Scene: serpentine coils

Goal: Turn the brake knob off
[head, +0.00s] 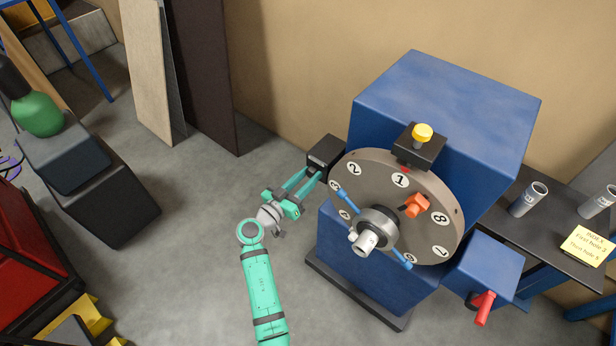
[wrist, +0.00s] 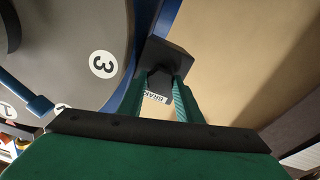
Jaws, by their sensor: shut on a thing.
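The black brake housing (head: 326,151) sits at the left edge of the big numbered dial (head: 385,170). It also shows in the wrist view (wrist: 168,52), with a white label partly reading "BRAKE" (wrist: 154,97) seen between the fingers. My green gripper (head: 314,174) reaches up to the housing from the lower left. In the wrist view its two fingers (wrist: 162,82) are closed around the dark brake knob (wrist: 160,77). The knob is mostly hidden by the fingers, so its turn angle cannot be read. In the head view the knob is hidden.
The dial stands on a blue machine (head: 445,100), with a yellow-topped pin (head: 422,133) above it and an orange piece (head: 416,205) on its face. A crank handle with blue arms (head: 378,228) is at its centre. A red lever (head: 483,307) is lower right.

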